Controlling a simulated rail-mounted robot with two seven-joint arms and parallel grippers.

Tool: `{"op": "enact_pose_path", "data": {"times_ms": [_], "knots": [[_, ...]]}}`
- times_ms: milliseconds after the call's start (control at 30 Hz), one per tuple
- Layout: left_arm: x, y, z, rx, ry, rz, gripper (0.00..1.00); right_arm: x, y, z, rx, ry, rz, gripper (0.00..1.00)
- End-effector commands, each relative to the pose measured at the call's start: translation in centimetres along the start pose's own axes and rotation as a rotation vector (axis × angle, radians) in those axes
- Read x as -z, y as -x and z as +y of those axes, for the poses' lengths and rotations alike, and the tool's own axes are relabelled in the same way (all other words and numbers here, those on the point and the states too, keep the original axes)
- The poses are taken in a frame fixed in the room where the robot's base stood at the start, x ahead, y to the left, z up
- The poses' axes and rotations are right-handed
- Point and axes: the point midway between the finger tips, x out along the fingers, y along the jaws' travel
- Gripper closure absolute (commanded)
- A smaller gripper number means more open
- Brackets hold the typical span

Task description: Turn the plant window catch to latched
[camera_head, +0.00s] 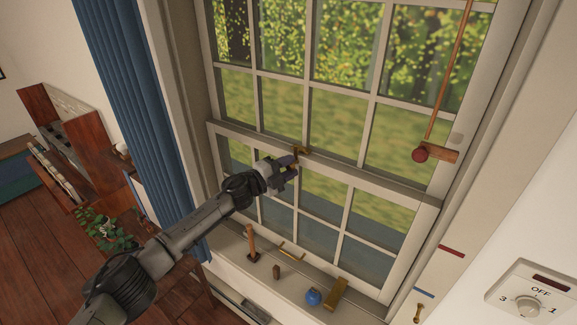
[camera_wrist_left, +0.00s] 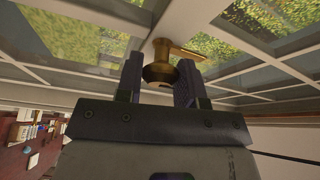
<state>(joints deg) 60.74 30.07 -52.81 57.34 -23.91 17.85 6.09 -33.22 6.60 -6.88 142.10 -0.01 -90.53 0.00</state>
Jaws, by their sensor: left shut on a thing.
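The brass window catch (camera_head: 300,150) sits at the meeting rail in the middle of the sash window (camera_head: 330,165). My left gripper (camera_head: 290,164) reaches up to it from the lower left. In the left wrist view, the two dark fingers (camera_wrist_left: 159,78) stand on either side of the catch's rounded brass knob (camera_wrist_left: 158,72) and are shut on it. A brass lever (camera_wrist_left: 188,53) points right from the catch's top in that view. In the head view the gripper hides part of the catch. My right gripper is in neither view.
The sill holds a wooden-handled tool (camera_head: 252,243), a brass rod (camera_head: 290,250), a small brown block (camera_head: 276,271), a blue ball (camera_head: 313,297) and a brass block (camera_head: 337,294). A blue curtain (camera_head: 120,100) hangs left.

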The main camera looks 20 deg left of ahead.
Motion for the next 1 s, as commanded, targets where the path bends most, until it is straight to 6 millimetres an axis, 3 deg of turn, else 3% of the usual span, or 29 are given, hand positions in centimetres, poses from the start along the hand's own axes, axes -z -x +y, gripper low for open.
{"op": "enact_pose_path", "data": {"times_ms": [333,367,600,1000], "knots": [[0.01,0.00,0.02,-0.001,-0.006,0.000,0.89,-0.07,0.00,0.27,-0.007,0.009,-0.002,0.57],[0.01,0.00,0.02,-0.001,-0.006,0.000,0.63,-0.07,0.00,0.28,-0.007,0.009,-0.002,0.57],[0.01,-0.01,0.01,-0.001,-0.004,0.000,0.40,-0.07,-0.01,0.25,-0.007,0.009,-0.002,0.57],[-0.11,0.89,0.05,-0.001,-0.005,0.000,0.40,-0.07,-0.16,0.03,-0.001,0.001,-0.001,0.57]]}}
